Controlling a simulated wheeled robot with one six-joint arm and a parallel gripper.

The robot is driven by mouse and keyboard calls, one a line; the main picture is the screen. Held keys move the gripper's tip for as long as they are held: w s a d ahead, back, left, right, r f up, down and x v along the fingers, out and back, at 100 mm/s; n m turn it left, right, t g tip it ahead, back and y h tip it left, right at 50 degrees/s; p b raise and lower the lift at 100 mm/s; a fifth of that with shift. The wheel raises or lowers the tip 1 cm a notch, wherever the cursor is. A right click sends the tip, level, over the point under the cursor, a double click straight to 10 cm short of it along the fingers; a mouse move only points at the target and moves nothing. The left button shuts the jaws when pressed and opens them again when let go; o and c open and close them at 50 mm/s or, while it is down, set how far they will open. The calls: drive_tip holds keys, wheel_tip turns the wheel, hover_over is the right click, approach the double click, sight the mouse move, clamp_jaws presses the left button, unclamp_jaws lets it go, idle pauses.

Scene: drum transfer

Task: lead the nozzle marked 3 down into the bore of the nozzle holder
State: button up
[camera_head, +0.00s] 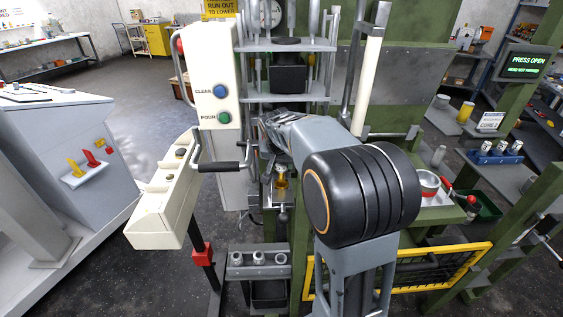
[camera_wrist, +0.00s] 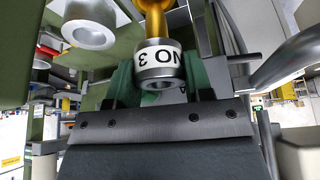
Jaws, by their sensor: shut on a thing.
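The nozzle marked 3 (camera_wrist: 160,72) is in the wrist view, with a dark steel collar, a white label reading NO 3 upside down, and a brass body beyond it. My gripper (camera_wrist: 158,88) is shut on it, with green pads on both sides of the collar. A silver ring with a round bore (camera_wrist: 88,35) shows at the upper left, apart from the nozzle; it may be the nozzle holder, but I cannot tell for sure. In the head view a brass piece (camera_head: 281,178) shows just left of my arm, above a small grey ledge. My arm hides most of the gripper there.
A rack (camera_head: 258,260) with several silver pieces stands low in front. A cream control box with a black handle (camera_head: 222,166) is close on the left.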

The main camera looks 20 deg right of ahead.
sight(281, 181)
wheel_tip(281, 181, down, 3)
drive_tip(key=b, duration=0.3)
drive_tip(key=shift+f, duration=0.2)
drive_tip(key=shift+f, duration=0.35)
drive_tip(key=shift+f+b, duration=0.75)
drive_tip(key=shift+f, duration=0.2)
drive_tip(key=o, duration=1)
drive_tip(key=shift+o, duration=0.2)
